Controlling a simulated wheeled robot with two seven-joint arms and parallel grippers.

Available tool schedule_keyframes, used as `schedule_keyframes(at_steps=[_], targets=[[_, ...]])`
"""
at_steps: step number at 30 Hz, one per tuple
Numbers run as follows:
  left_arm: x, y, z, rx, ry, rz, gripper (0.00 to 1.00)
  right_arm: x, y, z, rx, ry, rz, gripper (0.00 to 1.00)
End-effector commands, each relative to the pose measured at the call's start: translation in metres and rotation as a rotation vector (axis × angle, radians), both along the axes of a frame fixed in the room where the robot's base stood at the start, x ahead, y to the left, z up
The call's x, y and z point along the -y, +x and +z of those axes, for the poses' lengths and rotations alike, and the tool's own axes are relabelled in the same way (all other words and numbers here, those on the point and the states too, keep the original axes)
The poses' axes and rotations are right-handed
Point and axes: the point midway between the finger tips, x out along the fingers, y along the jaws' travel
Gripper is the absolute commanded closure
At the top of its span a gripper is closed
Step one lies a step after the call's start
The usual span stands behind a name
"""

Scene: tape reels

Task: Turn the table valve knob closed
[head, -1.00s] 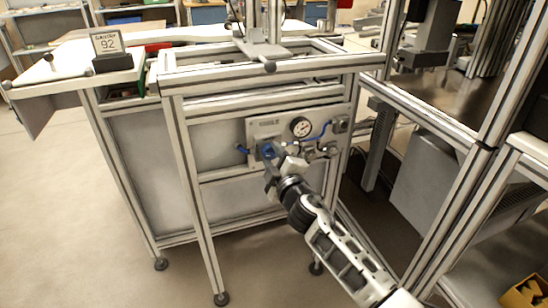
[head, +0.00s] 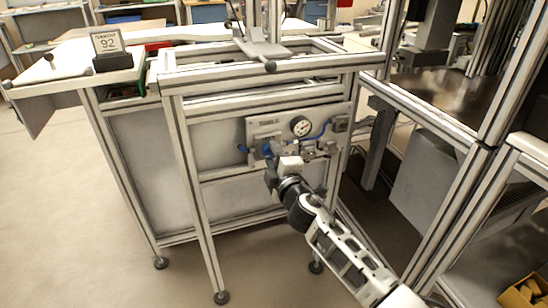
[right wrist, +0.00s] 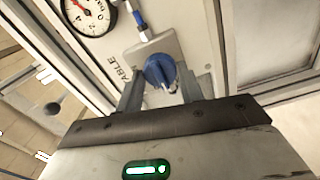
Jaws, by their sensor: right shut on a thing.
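The blue valve knob (head: 267,150) is on a grey valve panel (head: 265,128) fixed to the front of the table frame. My right gripper (head: 270,165) reaches it from the lower right and partly covers it. In the right wrist view the blue knob (right wrist: 158,71) sits between the two fingers of my right gripper (right wrist: 161,88), which is shut on it. A label beside it reads "ABLE", its start hidden by a finger. My left gripper is not in view.
A round pressure gauge (head: 301,127) and blue tubing (head: 322,132) sit right of the knob; the gauge also shows in the wrist view (right wrist: 86,14). Aluminium posts (head: 466,212) stand to the right. A yellow bin (head: 524,291) is at the lower right. The floor at left is clear.

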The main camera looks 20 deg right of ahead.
Motion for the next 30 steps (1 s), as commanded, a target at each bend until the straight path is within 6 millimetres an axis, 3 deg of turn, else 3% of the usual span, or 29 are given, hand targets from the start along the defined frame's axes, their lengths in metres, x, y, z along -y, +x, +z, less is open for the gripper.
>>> schedule_keyframes(at_steps=[1, 2, 3, 4, 13, 17, 30], targets=[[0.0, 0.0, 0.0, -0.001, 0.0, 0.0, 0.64, 0.0, 0.0, -0.001, -0.002, 0.0, 0.0, 0.85], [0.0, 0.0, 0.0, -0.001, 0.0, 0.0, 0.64, 0.0, 0.0, -0.001, -0.002, 0.0, 0.0, 0.54], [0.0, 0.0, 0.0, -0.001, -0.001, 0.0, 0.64, 0.0, 0.0, -0.001, -0.002, 0.0, 0.0, 0.43], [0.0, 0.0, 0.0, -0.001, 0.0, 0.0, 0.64, 0.0, 0.0, -0.001, -0.002, 0.0, 0.0, 0.41], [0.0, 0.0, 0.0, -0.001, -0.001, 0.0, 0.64, 0.0, -0.002, 0.0, -0.001, 0.001, 0.0, 0.41], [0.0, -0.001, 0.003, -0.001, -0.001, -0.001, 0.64, 0.0, -0.014, -0.001, -0.002, 0.002, 0.001, 0.41], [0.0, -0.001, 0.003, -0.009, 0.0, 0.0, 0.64, 0.004, -0.115, -0.002, -0.005, 0.002, 0.0, 0.41]])
